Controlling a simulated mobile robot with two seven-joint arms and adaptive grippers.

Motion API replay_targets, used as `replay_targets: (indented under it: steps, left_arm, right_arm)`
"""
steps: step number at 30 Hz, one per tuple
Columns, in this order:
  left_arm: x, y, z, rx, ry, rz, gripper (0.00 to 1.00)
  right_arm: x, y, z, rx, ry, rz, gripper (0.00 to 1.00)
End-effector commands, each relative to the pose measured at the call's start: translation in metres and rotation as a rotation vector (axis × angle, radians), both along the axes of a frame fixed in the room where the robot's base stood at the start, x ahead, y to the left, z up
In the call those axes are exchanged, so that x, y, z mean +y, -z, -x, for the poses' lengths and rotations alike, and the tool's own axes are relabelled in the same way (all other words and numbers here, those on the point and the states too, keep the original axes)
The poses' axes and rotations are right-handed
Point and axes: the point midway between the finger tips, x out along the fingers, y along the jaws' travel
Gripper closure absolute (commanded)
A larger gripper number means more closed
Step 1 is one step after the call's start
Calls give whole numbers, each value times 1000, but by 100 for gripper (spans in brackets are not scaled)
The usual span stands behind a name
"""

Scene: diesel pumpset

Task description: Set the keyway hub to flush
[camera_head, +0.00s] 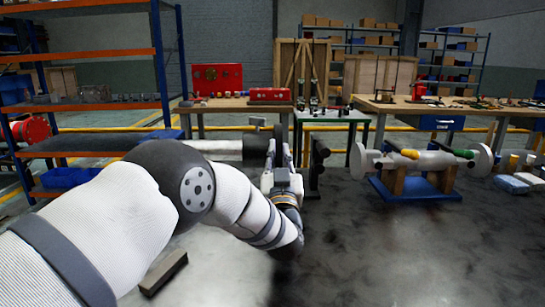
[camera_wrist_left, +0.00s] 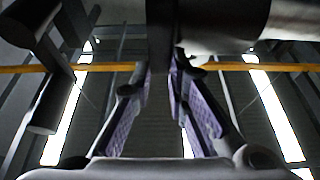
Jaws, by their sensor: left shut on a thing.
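A large dark drum (camera_head: 257,148) sits at the end of a pale shaft (camera_head: 215,147) in the middle of the head view. My left gripper (camera_head: 283,155) is right beside its right side, fingers upward. In the left wrist view, two purple-padded fingers of this gripper (camera_wrist_left: 178,105) are closed about a dark upright piece (camera_wrist_left: 160,45), which I take to be the keyway hub. A big dark cylinder (camera_wrist_left: 228,18) is at the upper right there. The hub's seat and its face are hidden by the gripper. My right gripper is in neither view.
A dark round-ended part on a post (camera_head: 319,152) stands close right of the gripper. A white pump shaft on a blue stand (camera_head: 420,191) is farther right.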

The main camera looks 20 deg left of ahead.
Motion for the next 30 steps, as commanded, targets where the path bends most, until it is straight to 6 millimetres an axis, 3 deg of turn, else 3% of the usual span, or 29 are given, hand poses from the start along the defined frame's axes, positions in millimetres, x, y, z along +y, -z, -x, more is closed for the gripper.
replay_targets:
  steps: [7,8,10,20,23,30]
  left_arm:
    - [-5,1,0,5,12,2,100]
    - [-5,1,0,5,12,2,81]
    - [-5,1,0,5,12,2,65]
    - [-4,2,3,4,7,2,65]
    - [-9,8,16,6,10,1,65]
    - [-29,12,83,6,13,0,65]
  right_arm:
    - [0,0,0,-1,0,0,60]
    - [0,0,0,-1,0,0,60]
    - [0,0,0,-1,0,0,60]
    - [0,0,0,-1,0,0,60]
    - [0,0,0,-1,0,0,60]
    - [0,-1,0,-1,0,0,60]
